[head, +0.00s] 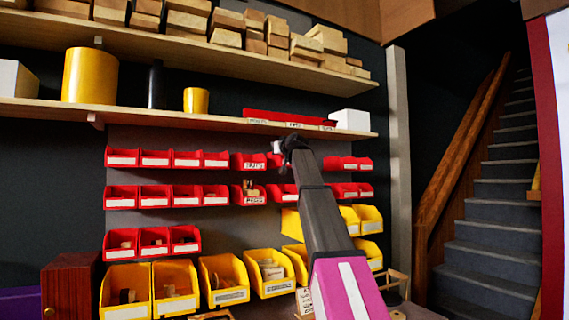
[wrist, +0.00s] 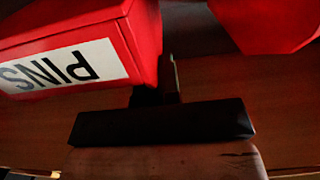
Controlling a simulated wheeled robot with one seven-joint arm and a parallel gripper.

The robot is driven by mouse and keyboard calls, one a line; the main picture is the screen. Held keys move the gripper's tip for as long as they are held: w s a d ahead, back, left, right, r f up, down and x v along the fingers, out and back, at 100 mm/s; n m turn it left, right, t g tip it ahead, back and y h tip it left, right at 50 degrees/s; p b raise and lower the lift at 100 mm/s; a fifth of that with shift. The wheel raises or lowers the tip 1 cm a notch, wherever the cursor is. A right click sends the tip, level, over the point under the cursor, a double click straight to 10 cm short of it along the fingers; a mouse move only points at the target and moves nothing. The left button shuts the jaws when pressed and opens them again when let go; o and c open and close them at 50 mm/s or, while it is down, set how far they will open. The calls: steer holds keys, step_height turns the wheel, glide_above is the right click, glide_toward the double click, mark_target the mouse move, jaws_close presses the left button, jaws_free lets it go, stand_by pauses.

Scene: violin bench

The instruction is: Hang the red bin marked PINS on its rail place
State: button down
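The red bin marked PINS (wrist: 75,50) fills the upper left of the wrist view, its white label upside down there. Black parts of my gripper (wrist: 168,100) show just below and beside its right end; I cannot tell whether they touch it. Those labels are too small to read surely. Whether the fingers are open or shut is unclear. The rail rows of red bins (head: 187,158) are partly hidden behind my arm.
A second red object (wrist: 262,25) shows at the upper right of the wrist view. A white box (head: 350,119) stands right of the shelf bins. Yellow bins (head: 226,280) fill the lower rows. Stairs (head: 495,215) are at the right.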

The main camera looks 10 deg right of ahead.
steer(key=shift+f, duration=0.55)
steer(key=c, duration=1.2)
jaws_free()
steer(key=shift+c, duration=0.2)
steer(key=v, duration=1)
steer(key=shift+s, duration=0.4)
